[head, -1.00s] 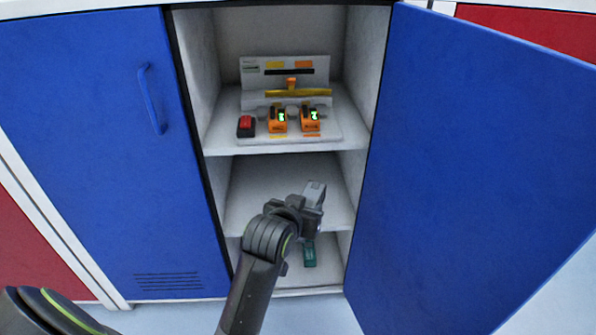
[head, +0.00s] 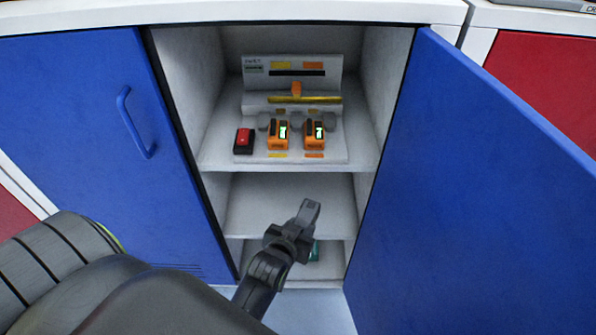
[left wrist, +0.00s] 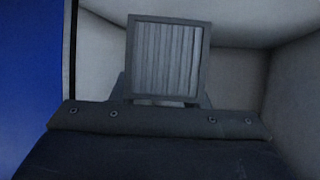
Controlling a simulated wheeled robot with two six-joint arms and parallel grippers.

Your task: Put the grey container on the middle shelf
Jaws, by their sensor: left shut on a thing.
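The grey container (left wrist: 168,58) is a small ribbed box that fills the upper middle of the left wrist view. It also shows in the head view (head: 308,214) at the tip of my left gripper (head: 296,232), which is shut on it. In the head view the container overlaps the front part of the middle shelf (head: 255,205); I cannot tell whether it touches the shelf. That shelf looks bare where it shows. My left gripper also shows in part in the left wrist view (left wrist: 160,98). My right gripper is not in view.
The upper shelf (head: 215,155) holds a charger station (head: 345,150) with orange batteries and a red-and-black block (head: 244,141). A green object (head: 314,250) is partly hidden on the bottom shelf. The blue right door (head: 480,180) stands open; the left door (head: 90,150) is shut.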

